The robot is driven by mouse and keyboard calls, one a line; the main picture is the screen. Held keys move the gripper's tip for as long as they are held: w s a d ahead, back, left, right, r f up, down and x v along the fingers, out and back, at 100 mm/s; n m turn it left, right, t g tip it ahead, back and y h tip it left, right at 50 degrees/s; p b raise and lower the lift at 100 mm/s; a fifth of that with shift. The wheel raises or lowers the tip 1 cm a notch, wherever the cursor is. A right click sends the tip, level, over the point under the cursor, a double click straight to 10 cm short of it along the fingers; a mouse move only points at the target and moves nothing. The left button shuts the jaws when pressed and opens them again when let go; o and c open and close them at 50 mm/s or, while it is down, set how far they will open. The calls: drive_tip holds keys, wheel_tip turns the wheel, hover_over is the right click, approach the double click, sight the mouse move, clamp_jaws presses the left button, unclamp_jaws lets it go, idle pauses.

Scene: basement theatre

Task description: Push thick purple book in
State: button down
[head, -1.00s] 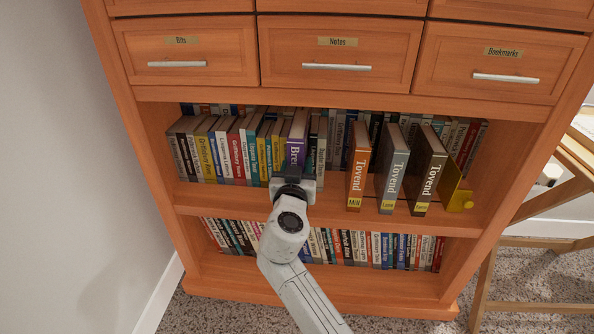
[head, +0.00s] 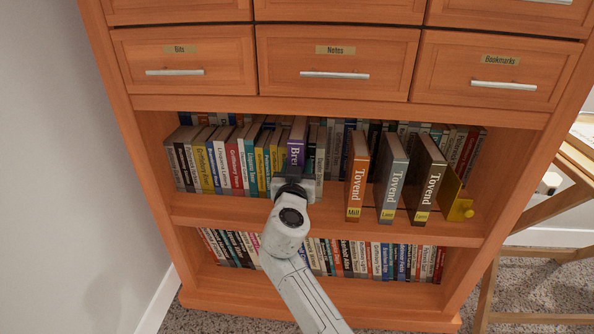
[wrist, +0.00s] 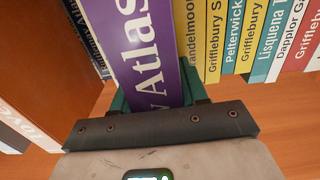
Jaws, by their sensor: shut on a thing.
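The thick purple book (head: 296,156) stands upright in the row on the middle shelf, with white lettering on its spine. In the wrist view its purple spine (wrist: 138,45) reads "Atlas" and fills the space ahead of my gripper (wrist: 155,97). The green finger pads lie on both sides of the spine's near end, and I am shut on it. In the head view my gripper (head: 296,186) is at the low part of the spine, by the shelf's front. It hides the book's bottom.
Several books (head: 220,165) stand packed left of the purple one. Drawers (head: 334,70) are above; a lower book row (head: 370,257) is below.

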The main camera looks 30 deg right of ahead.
drive_tip(key=shift+w+d+r, duration=0.25)
drive_tip(key=shift+w, duration=0.15)
drive_tip(key=shift+w+r, duration=0.1)
drive_tip(key=shift+w, duration=0.05)
drive_tip(key=shift+d, duration=0.15)
drive_tip(key=c, duration=1)
unclamp_jaws()
drive_tip(key=shift+o, duration=0.9)
drive_tip(key=shift+d, duration=0.1)
drive_tip(key=shift+o, duration=1)
drive_tip(key=shift+s, duration=0.2)
drive_tip(key=shift+o, duration=0.3)
drive_tip(key=shift+s+a+f+p, duration=0.2)
drive_tip(key=shift+s+p, duration=0.05)
drive_tip(key=shift+p, duration=0.1)
drive_tip(key=shift+o, duration=0.2)
drive_tip(key=p+v, duration=0.2)
drive_tip(key=v, duration=0.8)
drive_tip(key=shift+s+a+p, duration=0.2)
drive_tip(key=shift+a+p, duration=0.1)
drive_tip(key=shift+a, duration=0.1)
